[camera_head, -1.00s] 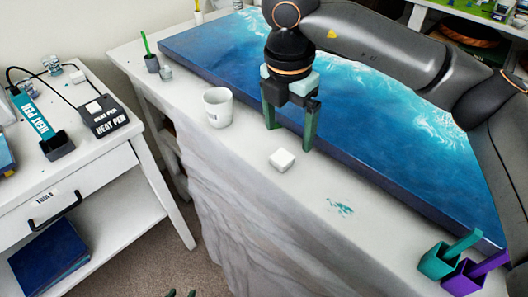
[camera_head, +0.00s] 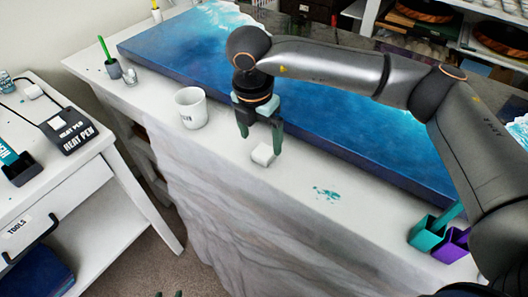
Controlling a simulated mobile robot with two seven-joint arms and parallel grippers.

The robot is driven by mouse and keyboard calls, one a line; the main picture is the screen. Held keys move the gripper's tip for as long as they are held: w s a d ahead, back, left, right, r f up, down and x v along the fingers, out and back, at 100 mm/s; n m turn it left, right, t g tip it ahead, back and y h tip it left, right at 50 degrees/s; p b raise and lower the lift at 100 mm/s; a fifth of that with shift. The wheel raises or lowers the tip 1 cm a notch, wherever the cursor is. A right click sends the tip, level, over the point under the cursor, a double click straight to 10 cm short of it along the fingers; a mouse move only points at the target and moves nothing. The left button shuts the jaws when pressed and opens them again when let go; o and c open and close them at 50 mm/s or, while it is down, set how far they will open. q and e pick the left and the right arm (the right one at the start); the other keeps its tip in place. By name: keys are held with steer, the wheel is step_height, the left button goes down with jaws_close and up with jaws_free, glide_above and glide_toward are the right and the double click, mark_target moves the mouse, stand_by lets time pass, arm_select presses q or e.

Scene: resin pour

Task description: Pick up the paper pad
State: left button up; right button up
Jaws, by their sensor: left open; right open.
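The paper pad, a small white block (camera_head: 263,154), lies on the white cloth-covered table near its front edge. My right gripper (camera_head: 260,142) points down at the pad with its dark green fingers open. One finger is beside the pad's right edge and the other is to its upper left. I cannot tell whether either finger touches the pad.
A white mug (camera_head: 191,108) stands left of the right gripper. A thick blue resin panel (camera_head: 330,95) lies behind it. Teal (camera_head: 423,232) and purple (camera_head: 452,246) holders stand at the right. A heat pen unit (camera_head: 68,132) is on the left cabinet.

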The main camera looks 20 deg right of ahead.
mark_target(264, 151)
steer(key=f, duration=0.4)
steer(key=shift+d+f+p, duration=0.15)
steer(key=shift+d+p, duration=0.15)
steer(key=shift+d, duration=0.1)
steer(key=shift+c, duration=0.2)
steer(key=c, duration=1.4)
